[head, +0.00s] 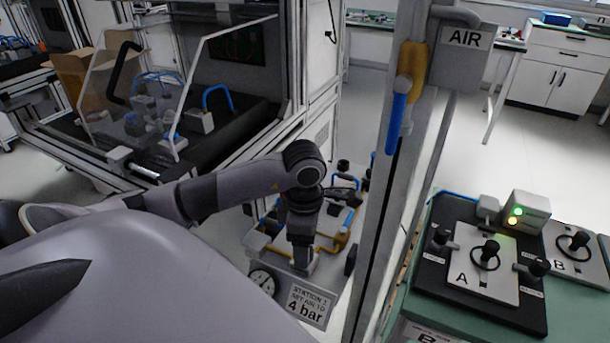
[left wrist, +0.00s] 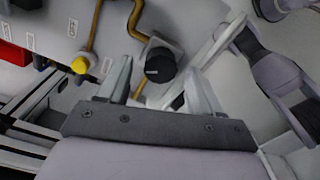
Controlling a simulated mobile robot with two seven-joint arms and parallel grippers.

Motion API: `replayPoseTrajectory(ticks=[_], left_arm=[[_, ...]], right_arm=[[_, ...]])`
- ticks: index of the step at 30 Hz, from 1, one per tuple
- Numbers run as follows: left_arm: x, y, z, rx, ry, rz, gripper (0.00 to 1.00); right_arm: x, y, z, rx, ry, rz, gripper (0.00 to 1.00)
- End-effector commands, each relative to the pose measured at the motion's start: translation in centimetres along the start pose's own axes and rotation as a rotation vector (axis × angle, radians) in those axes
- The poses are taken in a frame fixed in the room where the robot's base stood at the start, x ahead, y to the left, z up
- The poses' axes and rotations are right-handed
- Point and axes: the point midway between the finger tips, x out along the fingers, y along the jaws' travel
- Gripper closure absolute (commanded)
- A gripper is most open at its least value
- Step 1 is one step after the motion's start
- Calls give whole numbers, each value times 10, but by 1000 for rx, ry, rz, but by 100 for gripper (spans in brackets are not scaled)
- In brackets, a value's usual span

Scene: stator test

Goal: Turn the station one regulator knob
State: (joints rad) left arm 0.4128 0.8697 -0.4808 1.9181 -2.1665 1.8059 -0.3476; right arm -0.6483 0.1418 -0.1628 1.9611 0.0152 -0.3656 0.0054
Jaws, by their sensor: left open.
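The station one panel shows in the head view, with its sign reading "STATION 1", "4 bar" (head: 308,304) and a round gauge (head: 262,282) beside it. My left gripper (head: 302,262) points down over this panel, just behind the sign. In the left wrist view, a round black knob (left wrist: 158,60) with a small white mark shows between the open fingers of my left gripper (left wrist: 157,75). It looks like the regulator knob. I cannot tell whether the fingers touch it. The gripper hides the knob in the head view. My right gripper is not in view.
Yellow-brown pipes (head: 335,240) run across the panel. A yellow knob (left wrist: 80,65) sits left of the black one. An upright post with a blue-handled valve (head: 397,122) under an AIR sign (head: 464,38) stands right of my arm. A green bench (head: 455,225) holds fixtures A and B.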

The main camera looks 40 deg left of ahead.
Motion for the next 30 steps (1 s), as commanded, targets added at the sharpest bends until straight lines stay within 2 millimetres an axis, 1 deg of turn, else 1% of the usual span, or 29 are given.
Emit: replayPoseTrajectory(ticks=[1,4,13,14,15,17,18,26,30], left_arm=[[6,-1,0,1,0,-3,35],[13,0,0,0,-1,0,35],[15,0,0,0,-1,0,35],[15,0,0,0,-1,0,45],[15,0,0,0,-1,0,58],[15,0,0,1,-1,0,77],[15,0,0,1,-1,0,90],[15,0,0,-12,-1,0,91],[15,0,0,-55,-2,0,91]], right_arm=[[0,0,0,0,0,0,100],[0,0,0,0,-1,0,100],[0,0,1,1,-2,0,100],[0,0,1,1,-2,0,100],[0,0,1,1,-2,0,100],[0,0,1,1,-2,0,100],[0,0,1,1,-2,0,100],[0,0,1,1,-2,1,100],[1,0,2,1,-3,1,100]])
